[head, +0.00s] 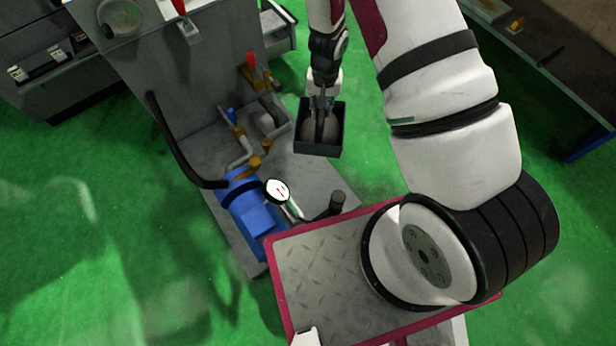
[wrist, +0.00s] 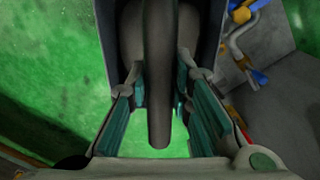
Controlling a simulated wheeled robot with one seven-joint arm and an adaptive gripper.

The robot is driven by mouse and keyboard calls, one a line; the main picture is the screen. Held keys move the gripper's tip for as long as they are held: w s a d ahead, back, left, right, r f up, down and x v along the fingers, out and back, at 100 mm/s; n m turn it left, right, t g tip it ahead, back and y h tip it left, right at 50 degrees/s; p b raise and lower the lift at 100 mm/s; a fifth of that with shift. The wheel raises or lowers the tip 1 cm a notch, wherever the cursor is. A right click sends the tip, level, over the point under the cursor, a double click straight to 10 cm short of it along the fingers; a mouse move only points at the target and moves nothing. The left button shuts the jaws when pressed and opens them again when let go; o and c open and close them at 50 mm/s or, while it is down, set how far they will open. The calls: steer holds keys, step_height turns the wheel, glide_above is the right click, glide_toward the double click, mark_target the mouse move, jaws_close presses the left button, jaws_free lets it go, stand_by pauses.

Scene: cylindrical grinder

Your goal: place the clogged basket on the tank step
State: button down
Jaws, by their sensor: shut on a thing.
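The clogged basket (head: 318,149) is a dark grey open box with a rounded grey mass inside and an upright bar handle. My gripper (head: 320,103) points down over it and is shut on it at the handle. In the wrist view, the handle (wrist: 160,85) runs between the two finger pads, and the basket's dark side walls show behind. The basket looks held up, just right of the grey tank top (head: 290,182); its height above the floor or the tank is hard to judge. Which ledge is the tank step cannot be told for sure.
A blue pump (head: 250,212), a dial gauge (head: 277,191), yellow-fitted pipes and a black hose crowd the tank's left and front. A small grey open box (head: 268,119) and a red-handled valve (head: 251,62) stand behind. Green floor is free to the right.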

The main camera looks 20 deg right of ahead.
steer(key=w+f+m+b, duration=0.2)
steer(key=w+f, duration=0.1)
steer(key=w+f+m+b, duration=0.2)
steer(key=w+f, duration=0.1)
steer(key=f, duration=0.1)
steer(key=w+f+m+b, duration=0.2)
steer(key=w+f+m, duration=0.1)
steer(key=f, duration=0.1)
steer(key=shift+d, duration=0.25)
steer(key=w+f+m+b, duration=0.5)
steer(key=f+m+b, duration=0.15)
steer(key=f, duration=0.35)
steer(key=w+f+m+b, duration=0.45)
steer(key=f+m, duration=0.25)
steer(key=f, duration=0.3)
steer(key=w+f+m+b, duration=0.5)
steer(key=f+m+b, duration=0.15)
steer(key=f, duration=0.25)
steer(key=s+a+f, duration=0.1)
steer(key=s+f, duration=0.1)
steer(key=s, duration=0.6)
steer(key=s+a+f, duration=0.1)
steer(key=s+f, duration=0.2)
steer(key=s, duration=0.5)
steer(key=shift+s+f+m+p, duration=0.15)
steer(key=shift+f+m+p, duration=0.15)
steer(key=shift+m, duration=0.1)
